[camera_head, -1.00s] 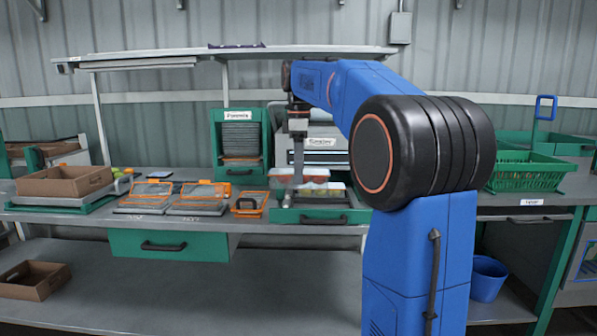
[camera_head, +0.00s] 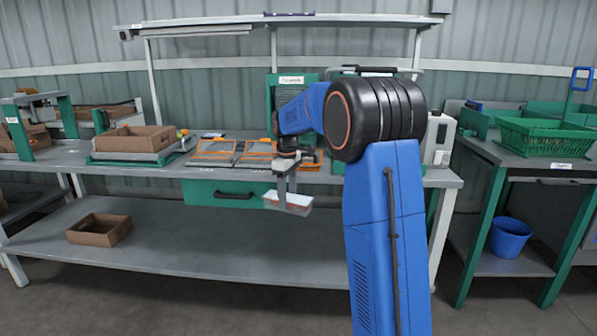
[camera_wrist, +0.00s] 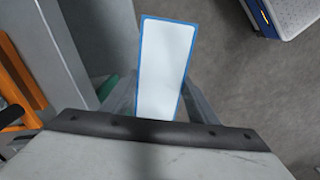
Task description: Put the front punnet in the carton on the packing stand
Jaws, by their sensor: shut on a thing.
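My gripper (camera_head: 287,188) is shut on a clear punnet (camera_head: 290,204) with red contents, held in front of the bench edge and above the lower shelf. In the wrist view a white label with a blue border (camera_wrist: 165,65) lies between my gripper's grey fingers (camera_wrist: 160,104); the punnet's sides are hidden there. The brown open carton (camera_head: 135,134) sits on the packing stand (camera_head: 128,161) at the bench's left, well to the left of my gripper. The carton's inside is mostly hidden by its walls.
Grey and orange trays (camera_head: 215,150) lie on the bench between carton and arm. A green drawer (camera_head: 228,194) fronts the bench. Another brown carton (camera_head: 101,240) rests on the lower shelf. An overhead shelf (camera_head: 200,24) spans the bench. Open floor lies in front.

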